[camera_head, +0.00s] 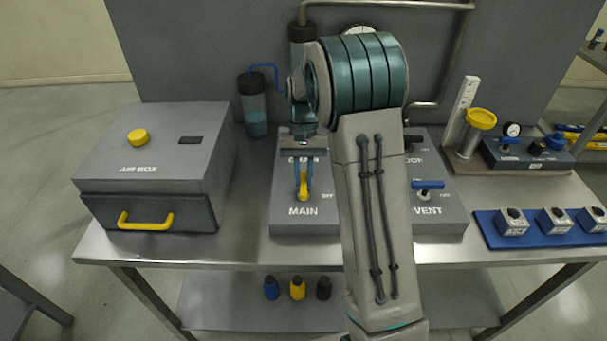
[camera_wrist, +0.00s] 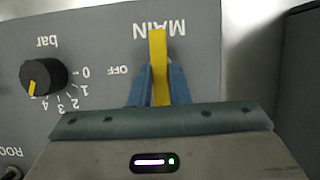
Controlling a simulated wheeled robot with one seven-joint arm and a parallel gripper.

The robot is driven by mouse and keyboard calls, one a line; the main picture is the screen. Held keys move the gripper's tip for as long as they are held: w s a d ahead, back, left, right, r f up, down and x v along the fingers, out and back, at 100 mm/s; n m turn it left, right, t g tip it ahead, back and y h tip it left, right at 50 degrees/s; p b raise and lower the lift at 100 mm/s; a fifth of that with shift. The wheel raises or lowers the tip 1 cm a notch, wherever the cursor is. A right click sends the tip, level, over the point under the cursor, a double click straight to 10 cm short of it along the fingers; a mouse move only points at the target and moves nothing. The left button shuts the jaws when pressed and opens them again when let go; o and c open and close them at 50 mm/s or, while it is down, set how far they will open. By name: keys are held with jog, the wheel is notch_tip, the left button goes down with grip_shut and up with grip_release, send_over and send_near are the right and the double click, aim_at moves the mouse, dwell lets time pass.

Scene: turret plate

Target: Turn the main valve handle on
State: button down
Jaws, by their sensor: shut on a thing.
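The yellow MAIN valve handle (camera_head: 302,193) is on the left part of the grey panel (camera_head: 300,229), just behind the word MAIN. It also shows in the wrist view (camera_wrist: 158,50), where it points straight up the picture to the MAIN lettering. My gripper (camera_head: 303,182) is shut on the handle. In the wrist view my gripper's blue fingers (camera_wrist: 159,82) lie one on each side of it. The OFF label is right of the handle in the head view. I see no ON label beside this handle; the base of the handle is hidden by my gripper.
A black knob (camera_wrist: 43,77) with a bar scale sits near the handle. A blue VENT handle (camera_head: 428,185) is to the right, beyond my arm. The grey air box (camera_head: 165,150) stands left. A blue tray (camera_head: 487,230) with several blocks lies right.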

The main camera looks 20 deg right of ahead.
jog(key=c, duration=1.4)
grip_release()
jog(key=shift+o, duration=0.2)
jog(key=v, duration=1.4)
jog(key=shift+b, duration=0.35)
jog(key=shift+a, duration=0.1)
jog(key=s+a+r+n+t, duration=0.1)
jog(key=s+r+t, duration=0.25)
jog(key=s, duration=1.05)
jog(key=s+f+n+t+h, duration=0.1)
jog(key=s+f+t, duration=0.3)
jog(key=s, duration=0.9)
notch_tip(320, 180, down, 3)
jog(key=shift+s+a+r+n, duration=0.15)
jog(key=shift+a+n, duration=0.25)
jog(key=shift+n, duration=0.1)
